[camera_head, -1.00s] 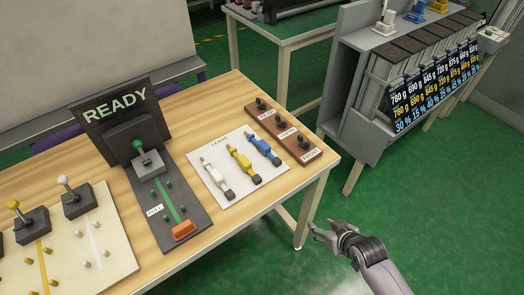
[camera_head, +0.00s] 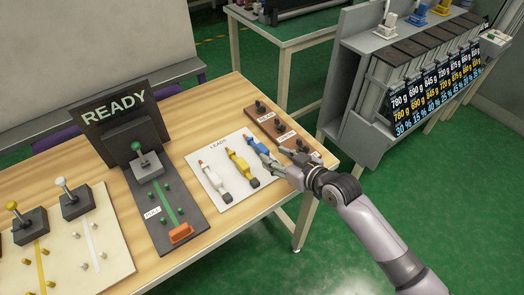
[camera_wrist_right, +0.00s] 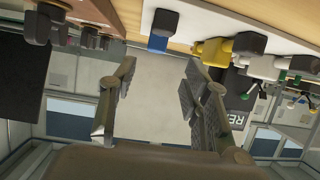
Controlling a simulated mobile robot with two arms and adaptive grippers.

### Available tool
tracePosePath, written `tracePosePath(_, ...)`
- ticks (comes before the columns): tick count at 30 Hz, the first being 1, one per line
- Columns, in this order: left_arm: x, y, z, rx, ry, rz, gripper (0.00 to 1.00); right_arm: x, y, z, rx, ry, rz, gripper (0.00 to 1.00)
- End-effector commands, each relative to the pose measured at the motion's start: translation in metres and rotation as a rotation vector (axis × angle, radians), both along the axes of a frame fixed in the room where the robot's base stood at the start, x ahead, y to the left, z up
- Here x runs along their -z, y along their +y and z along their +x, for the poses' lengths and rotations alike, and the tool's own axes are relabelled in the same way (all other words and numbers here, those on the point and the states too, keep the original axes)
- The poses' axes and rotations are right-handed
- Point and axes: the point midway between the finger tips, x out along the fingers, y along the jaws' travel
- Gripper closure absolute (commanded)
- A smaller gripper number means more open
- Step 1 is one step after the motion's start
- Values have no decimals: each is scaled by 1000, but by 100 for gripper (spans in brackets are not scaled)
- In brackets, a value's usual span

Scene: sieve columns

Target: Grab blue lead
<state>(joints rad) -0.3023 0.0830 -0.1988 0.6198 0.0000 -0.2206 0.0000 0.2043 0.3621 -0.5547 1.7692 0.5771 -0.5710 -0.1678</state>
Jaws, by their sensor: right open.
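The blue lead (camera_head: 258,146) lies on the white leads board (camera_head: 211,185), at the right end of a row of three leads. My right gripper (camera_head: 275,156) is over the board's right edge, close to the blue lead's near end and partly covering it. In the right wrist view, the blue lead (camera_wrist_right: 158,43) shows its dark end beyond the gap between my open fingers (camera_wrist_right: 160,78). Nothing is between the fingers. I cannot tell whether they touch the lead in the head view. My left gripper is not in view.
The yellow lead (camera_head: 240,165) and white lead (camera_head: 216,181) lie left of the blue one. A brown board (camera_head: 272,122) with dark knobs is just to the right. The READY panel (camera_head: 115,110) stands left. A grey rack (camera_head: 352,125) stands beyond the table's right edge.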

Motion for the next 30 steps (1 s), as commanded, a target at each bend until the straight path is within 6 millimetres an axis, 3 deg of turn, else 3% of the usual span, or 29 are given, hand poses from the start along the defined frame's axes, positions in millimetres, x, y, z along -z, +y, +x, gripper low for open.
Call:
tracePosePath(8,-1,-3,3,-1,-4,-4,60,7,10,14,1,0,0,57)
tracePosePath(18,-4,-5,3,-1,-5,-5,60,22,30,47,1,0,1,57)
tracePosePath(30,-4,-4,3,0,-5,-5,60,26,34,52,1,0,0,59)
